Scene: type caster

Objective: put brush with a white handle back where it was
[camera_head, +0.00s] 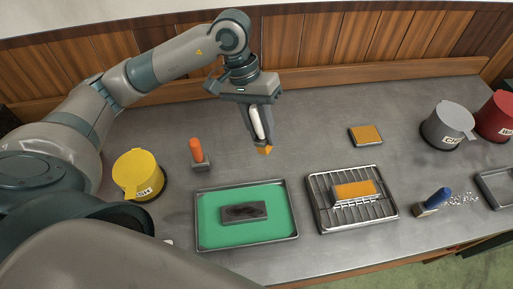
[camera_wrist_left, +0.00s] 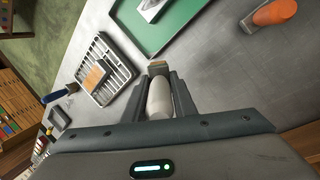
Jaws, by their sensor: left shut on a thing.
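The brush with a white handle (camera_head: 256,122) is in my left gripper (camera_head: 262,140), which is shut on it above the back middle of the table. Its handle runs between the fingers, and its orange-tan tip (camera_head: 265,150) points down, clear of the table as far as I can tell. My right gripper is not in view.
A green tray (camera_head: 212,239) holds a dark block; beside it is a wire rack (camera_head: 322,190) with an orange-topped block. An orange-handled tool (camera_head: 196,150), yellow pot (camera_head: 138,175), orange-topped block (camera_head: 366,134), blue-handled brush (camera_head: 435,200), grey pot (camera_head: 447,125) and red pot (camera_head: 495,117) stand around.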

